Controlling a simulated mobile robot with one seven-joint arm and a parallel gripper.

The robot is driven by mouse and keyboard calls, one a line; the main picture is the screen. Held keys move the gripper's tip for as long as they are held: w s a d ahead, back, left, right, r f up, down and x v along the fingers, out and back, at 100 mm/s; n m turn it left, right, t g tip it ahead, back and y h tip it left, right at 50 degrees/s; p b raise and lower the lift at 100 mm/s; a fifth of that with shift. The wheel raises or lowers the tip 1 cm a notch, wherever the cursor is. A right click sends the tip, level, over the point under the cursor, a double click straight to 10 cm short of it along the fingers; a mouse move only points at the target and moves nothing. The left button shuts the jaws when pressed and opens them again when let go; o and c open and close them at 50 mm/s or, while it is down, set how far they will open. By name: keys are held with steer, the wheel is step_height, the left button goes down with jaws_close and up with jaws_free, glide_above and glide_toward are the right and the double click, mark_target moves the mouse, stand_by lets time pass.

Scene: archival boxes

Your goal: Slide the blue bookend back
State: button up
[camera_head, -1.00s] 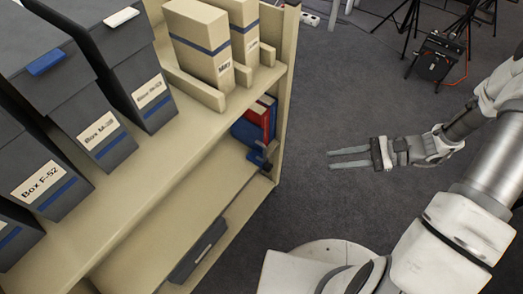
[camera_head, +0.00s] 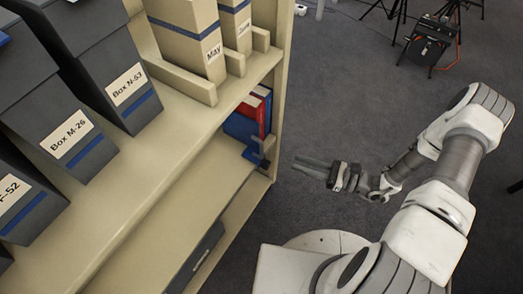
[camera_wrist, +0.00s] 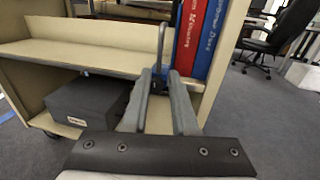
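The blue bookend (camera_head: 256,152) stands on the middle shelf (camera_head: 190,190) near its open end, beside the binders.
Grey boxes (camera_head: 125,85) and cream files (camera_head: 200,45) stand on the top shelf above. The shelf unit's end post (camera_head: 281,90) rises near my gripper. A dark box (camera_wrist: 88,105) lies on the bottom shelf.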

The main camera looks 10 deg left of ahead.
mark_target(262, 158)
steer(key=a, duration=0.4)
steer(key=w+a+b, duration=0.1)
steer(key=a, duration=0.3)
steer(key=w+a+b, duration=0.1)
steer(key=a, duration=0.3)
steer(key=shift+w+a, duration=0.25)
steer(key=shift+a, duration=0.15)
jaws_close()
stand_by(0.7)
